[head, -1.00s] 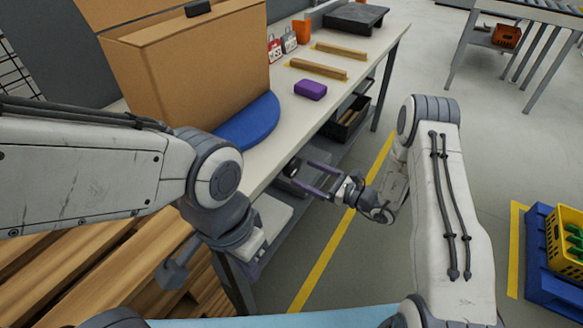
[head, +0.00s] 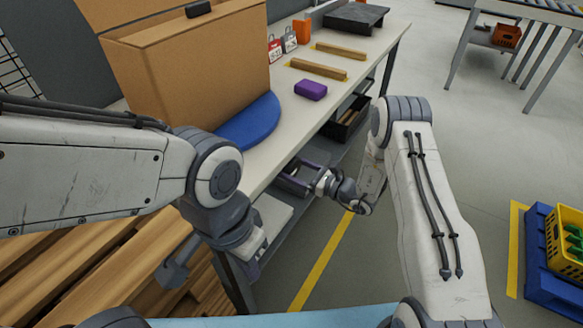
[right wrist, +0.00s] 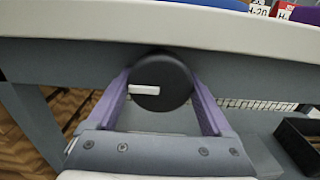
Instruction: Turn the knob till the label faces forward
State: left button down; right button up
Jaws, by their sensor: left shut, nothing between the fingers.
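A round black knob (right wrist: 172,92) sits under the worktop's front edge in the right wrist view. A white bar-shaped mark (right wrist: 145,90) on its face runs from near the middle to the left. My right gripper (right wrist: 162,100) is open, with one purple finger on each side of the knob; I cannot tell whether they touch it. In the head view the right gripper (head: 302,174) reaches to the bench's front edge, and the knob cannot be made out there. My left gripper (head: 252,266) is shut and empty, low beside the bench's near end.
The worktop (head: 262,170) carries a large cardboard box (head: 190,75), a blue disc (head: 252,122), a purple block (head: 311,90) and wooden strips (head: 318,69). A black bin (head: 346,122) stands on the shelf below. Floor to the right is open up to a blue crate (head: 552,262).

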jog(key=shift+s+m, duration=0.1)
jog(key=shift+m, duration=3.4)
jog(key=o, duration=1.1)
jog(key=shift+o, duration=0.2)
jog(key=v, duration=1)
jog(key=shift+s+d, duration=0.15)
jog(key=shift+d, duration=0.05)
